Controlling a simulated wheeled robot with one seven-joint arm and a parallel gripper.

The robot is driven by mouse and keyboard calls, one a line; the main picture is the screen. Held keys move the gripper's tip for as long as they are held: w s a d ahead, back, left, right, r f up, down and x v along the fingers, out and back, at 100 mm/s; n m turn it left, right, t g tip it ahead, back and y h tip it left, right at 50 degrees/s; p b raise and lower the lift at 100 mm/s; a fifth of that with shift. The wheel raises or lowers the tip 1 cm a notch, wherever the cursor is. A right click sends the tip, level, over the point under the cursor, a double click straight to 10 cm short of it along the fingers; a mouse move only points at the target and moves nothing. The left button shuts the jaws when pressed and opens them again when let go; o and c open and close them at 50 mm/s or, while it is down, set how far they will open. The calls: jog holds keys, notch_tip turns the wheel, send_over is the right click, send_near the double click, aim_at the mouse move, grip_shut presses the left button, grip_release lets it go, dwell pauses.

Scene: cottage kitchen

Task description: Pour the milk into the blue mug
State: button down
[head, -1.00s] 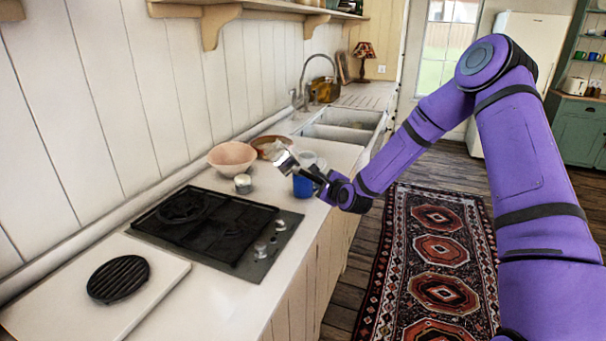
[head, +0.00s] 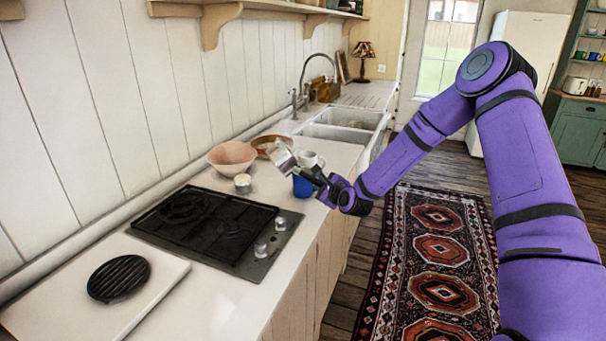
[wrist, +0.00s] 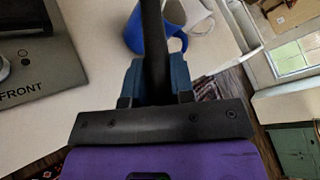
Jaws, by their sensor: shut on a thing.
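My gripper (head: 311,173) is shut on the dark handle of a small silver jug (head: 281,157); the handle runs between the fingers in the wrist view (wrist: 154,80). The jug is held tilted above the counter, up and left of the blue mug (head: 302,187). The blue mug stands upright on the counter close under my gripper, and its top is partly hidden in the head view. In the wrist view the blue mug (wrist: 133,36) is partly behind the dark handle. No milk can be made out, and the inside of the mug is hidden.
A white mug (head: 308,158) stands just behind the blue one. A pink bowl (head: 231,158), a brown bowl (head: 264,142) and a small jar (head: 242,184) are to the left. The black hob (head: 205,226) is nearer, and the sink (head: 345,125) is farther back.

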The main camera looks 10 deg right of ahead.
jog(key=shift+f, duration=0.2)
jog(key=shift+a+f+m+y, duration=0.1)
jog(key=shift+m+y, duration=0.3)
jog(key=shift+m, duration=0.4)
dwell(0.7)
